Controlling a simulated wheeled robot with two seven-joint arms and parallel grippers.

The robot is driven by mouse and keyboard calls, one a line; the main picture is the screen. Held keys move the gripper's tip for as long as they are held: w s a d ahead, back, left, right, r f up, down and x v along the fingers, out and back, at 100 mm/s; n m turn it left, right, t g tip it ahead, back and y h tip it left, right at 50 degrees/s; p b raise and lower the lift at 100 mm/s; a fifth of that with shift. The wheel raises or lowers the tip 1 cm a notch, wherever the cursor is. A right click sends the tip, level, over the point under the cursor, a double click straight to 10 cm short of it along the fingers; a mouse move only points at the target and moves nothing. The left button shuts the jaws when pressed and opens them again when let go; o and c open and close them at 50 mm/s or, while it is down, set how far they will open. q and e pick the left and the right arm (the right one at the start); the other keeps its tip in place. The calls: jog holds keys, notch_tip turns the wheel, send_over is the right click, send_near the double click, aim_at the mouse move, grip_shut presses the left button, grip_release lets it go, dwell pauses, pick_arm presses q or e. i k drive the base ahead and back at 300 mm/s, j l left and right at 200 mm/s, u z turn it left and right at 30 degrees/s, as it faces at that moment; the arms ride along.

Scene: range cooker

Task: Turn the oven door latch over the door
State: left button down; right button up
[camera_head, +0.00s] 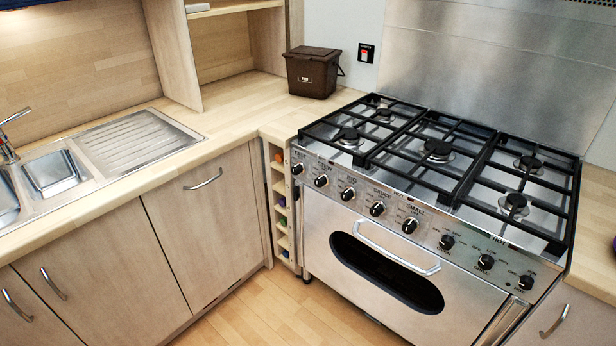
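The range cooker (330,210) stands at the right, with a steel front. Its oven door (320,240) looks shut. The door has a dark oval window (385,272) and a pale bar handle (397,248) across its upper part. I cannot make out a separate latch for certain; a narrow upright steel piece (503,318) shows at the door's right edge, cut off by the bottom of the picture. Neither of my grippers is in view.
Several black knobs (376,209) line the cooker's front above the door. Black pan supports (437,150) cover the hob. A narrow bottle rack (281,205) and wooden cabinets (205,225) stand to the left. The wooden floor (265,315) before them is clear.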

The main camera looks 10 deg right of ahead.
aim_at(296, 196)
jog(key=i+z, duration=0.1)
jog(key=i, duration=0.2)
jog(key=i+l+z, duration=0.25)
jog(key=i+l, duration=0.3)
